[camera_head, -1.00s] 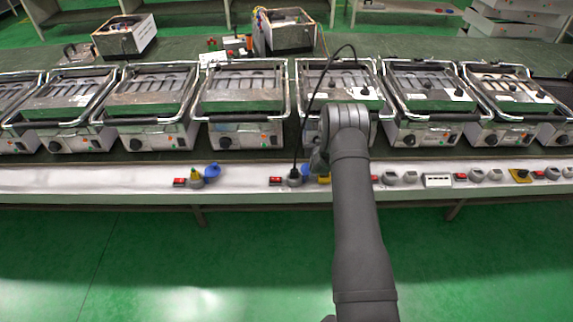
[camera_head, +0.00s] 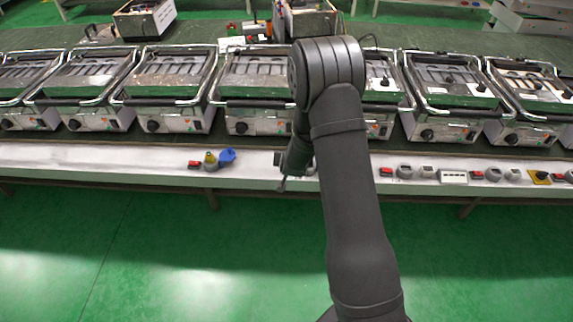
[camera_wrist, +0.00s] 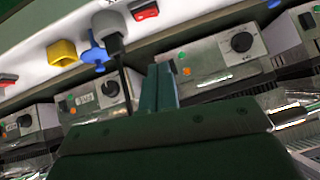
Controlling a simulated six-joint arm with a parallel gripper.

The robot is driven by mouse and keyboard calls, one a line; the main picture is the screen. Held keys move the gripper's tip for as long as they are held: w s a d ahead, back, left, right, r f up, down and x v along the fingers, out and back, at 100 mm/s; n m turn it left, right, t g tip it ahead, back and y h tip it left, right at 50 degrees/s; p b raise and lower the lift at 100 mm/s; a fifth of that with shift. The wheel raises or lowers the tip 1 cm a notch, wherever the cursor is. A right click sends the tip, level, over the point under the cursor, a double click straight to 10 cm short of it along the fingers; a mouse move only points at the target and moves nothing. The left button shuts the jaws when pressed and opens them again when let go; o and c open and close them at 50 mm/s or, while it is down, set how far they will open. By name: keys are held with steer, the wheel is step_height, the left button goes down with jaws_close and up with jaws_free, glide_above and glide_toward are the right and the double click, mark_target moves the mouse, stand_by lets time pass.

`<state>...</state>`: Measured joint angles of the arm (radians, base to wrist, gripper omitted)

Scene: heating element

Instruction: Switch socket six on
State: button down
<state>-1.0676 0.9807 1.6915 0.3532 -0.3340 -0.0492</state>
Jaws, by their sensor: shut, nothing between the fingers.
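My gripper (camera_head: 282,186) hangs at the front edge of the white socket strip (camera_head: 110,157), left of my forearm. In the wrist view its fingers (camera_wrist: 160,70) are shut and empty. A red rocker switch (camera_wrist: 146,12) is at the top of that view, beside a grey socket (camera_wrist: 106,22) with a black plug and cable. The fingertips are apart from the switch. In the head view my arm hides most of this socket group. No socket number is readable, and I cannot tell the switch position.
A blue socket cover (camera_wrist: 95,52) and yellow socket (camera_wrist: 62,53) sit beside the plugged socket. Another red switch (camera_head: 194,164) is further left on the strip, and one (camera_head: 386,172) is to the right. A row of grills (camera_head: 170,85) stands behind the strip.

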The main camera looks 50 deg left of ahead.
steer(key=shift+w, duration=0.1)
steer(key=x, duration=1)
step_height(320, 180, down, 2)
steer(key=shift+a+f, duration=0.15)
steer(key=shift+s+a+f, duration=0.1)
steer(key=shift+s+f, duration=0.1)
steer(key=shift+f, duration=0.6)
steer(key=shift+s+f, duration=0.1)
steer(key=shift+f, duration=0.1)
